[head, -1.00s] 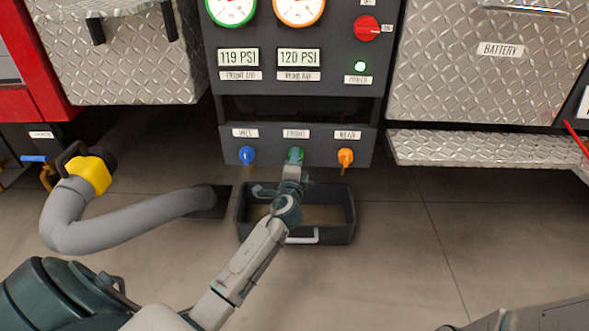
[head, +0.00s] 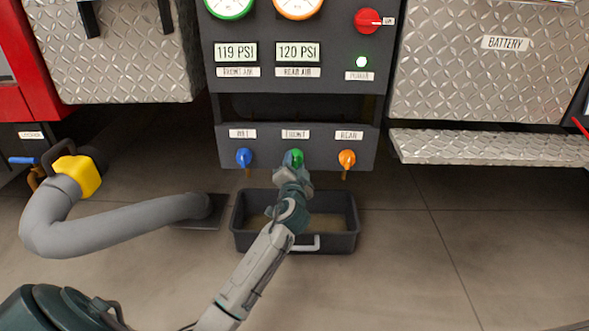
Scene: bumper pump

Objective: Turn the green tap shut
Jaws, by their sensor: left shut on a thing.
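The green tap (head: 294,156) is the middle one of three taps on the dark panel, under the label "FRONT". My left gripper (head: 293,168) is at the green tap and shut on it. The gripper and wrist hide the tap's lower part, so I cannot tell how far it is turned. The blue tap (head: 244,158) is to its left and the orange tap (head: 347,159) to its right, both apart from the gripper. My right gripper is not in view.
A dark drip tray (head: 345,242) with a light handle stands on the floor below the taps. A grey hose (head: 120,222) with a yellow fitting (head: 80,177) lies to the left. A diamond-plate step (head: 490,147) juts out at right. The floor at right is clear.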

